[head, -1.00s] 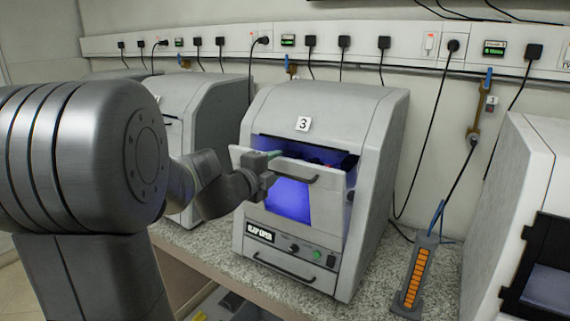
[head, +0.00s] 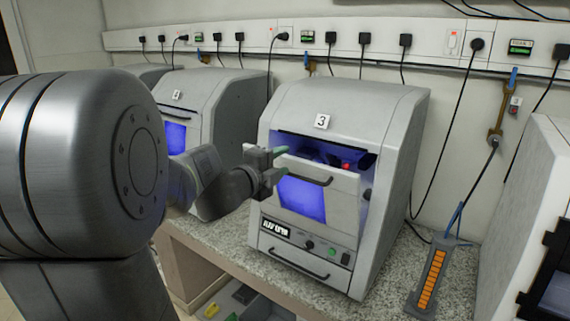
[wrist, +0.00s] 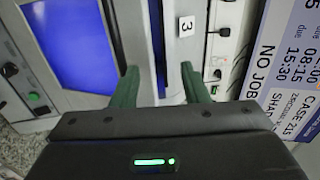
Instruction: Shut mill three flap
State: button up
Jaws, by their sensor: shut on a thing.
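Mill three (head: 350,105) is a grey cabinet with a "3" label (head: 322,121), standing on the bench. Its pale flap (head: 340,200) is open, tilted outward at the top, with a gap above it lit blue-violet inside. The flap has a dark handle (head: 304,178) and a glowing blue window (wrist: 66,45). My gripper (head: 280,161) is at the flap's upper left corner. In the wrist view its green fingers (wrist: 160,88) stand either side of the flap's top edge, shut on it. The exact contact is partly hidden by the gripper body.
Another mill (head: 225,105) stands to the left with a blue-lit window. An orange-slotted grey strip (head: 432,280) with cables lies on the bench (head: 385,265) at right. A pale cabinet (head: 535,200) stands far right. Cables hang from the wall trunking (head: 375,48).

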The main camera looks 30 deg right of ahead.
jog(key=shift+s+a+r, duration=0.35)
jog(key=shift+a+r, duration=0.05)
jog(key=shift+a, duration=0.2)
jog(key=shift+c, duration=0.6)
jog(key=r+p+v, duration=0.3)
jog(key=p+v, duration=0.1)
jog(key=v, duration=0.8)
jog(key=shift+d, duration=0.15)
